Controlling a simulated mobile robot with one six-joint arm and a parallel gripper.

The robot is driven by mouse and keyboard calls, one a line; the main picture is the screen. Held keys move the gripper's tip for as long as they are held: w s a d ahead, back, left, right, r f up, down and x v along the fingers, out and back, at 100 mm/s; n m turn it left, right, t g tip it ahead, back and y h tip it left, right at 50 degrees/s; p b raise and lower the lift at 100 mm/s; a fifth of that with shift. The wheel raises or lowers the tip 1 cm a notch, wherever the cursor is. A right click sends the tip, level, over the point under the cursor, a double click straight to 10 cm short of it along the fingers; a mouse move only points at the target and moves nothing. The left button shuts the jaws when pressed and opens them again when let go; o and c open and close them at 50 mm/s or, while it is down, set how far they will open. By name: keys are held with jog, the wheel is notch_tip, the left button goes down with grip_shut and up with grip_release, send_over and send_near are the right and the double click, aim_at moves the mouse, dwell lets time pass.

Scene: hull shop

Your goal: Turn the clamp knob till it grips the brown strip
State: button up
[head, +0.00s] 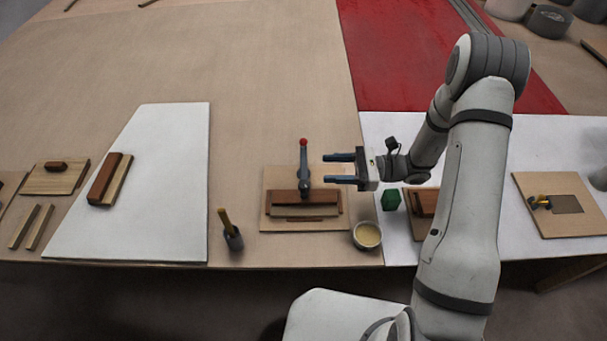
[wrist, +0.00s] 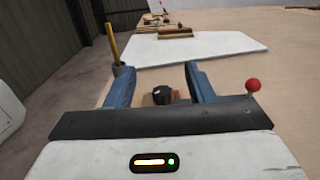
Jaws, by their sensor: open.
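The clamp (head: 304,172) is a dark grey upright piece with a red ball at its far end, on a tan board. A dark brown strip (head: 285,197) lies across the board at the clamp's near end; I cannot tell whether the clamp touches it. My gripper (head: 327,169) is open and empty, just right of the clamp, fingers pointing left. In the wrist view a black knob-like part (wrist: 161,96) shows between my blue fingers (wrist: 160,82), apart from them. The red ball (wrist: 253,85) stands to the right of the fingers there.
A small bowl (head: 367,236) and a green block (head: 390,200) stand right of the board. A yellow-handled tool in a dark holder (head: 233,238) stands to its left. A white panel (head: 160,220) with wood blocks lies farther left. The bench behind the clamp is clear.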

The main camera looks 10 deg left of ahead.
send_near(304, 184)
jog(key=x, duration=0.1)
jog(key=p+x, duration=0.1)
jog(key=shift+a+f, duration=0.25)
jog(key=p+x, duration=0.2)
jog(key=x, duration=0.4)
jog(key=shift+f, duration=0.15)
jog(key=shift+x, duration=0.75)
jog(key=shift+f, duration=0.15)
jog(key=c, duration=0.9)
jog(key=shift+c, duration=0.2)
